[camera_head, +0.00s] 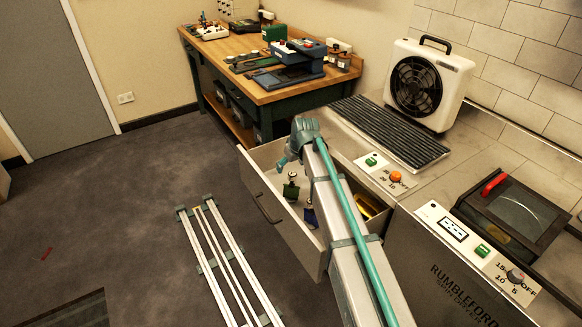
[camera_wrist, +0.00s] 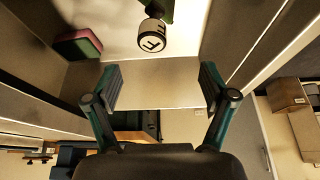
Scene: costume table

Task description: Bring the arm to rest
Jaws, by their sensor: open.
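My arm reaches from the bottom of the head view over an open drawer (camera_head: 270,222). My gripper (camera_head: 285,163) hangs at the arm's far end, above the drawer, partly hidden by its own links. In the wrist view my gripper (camera_wrist: 162,88) has its two fingers spread wide with nothing between them. A stamp-like piece with a round, lettered top (camera_wrist: 152,38) stands in the drawer beyond the fingertips, apart from them.
The drawer also holds a pink and green block (camera_wrist: 77,45) and a yellow item (camera_head: 366,205), partly hidden by my arm. A fan (camera_head: 415,85) and a dark-lidded machine (camera_head: 515,215) stand on the right counter. A wooden workbench (camera_head: 225,48) is behind. Pale rails (camera_head: 225,262) lie on the floor.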

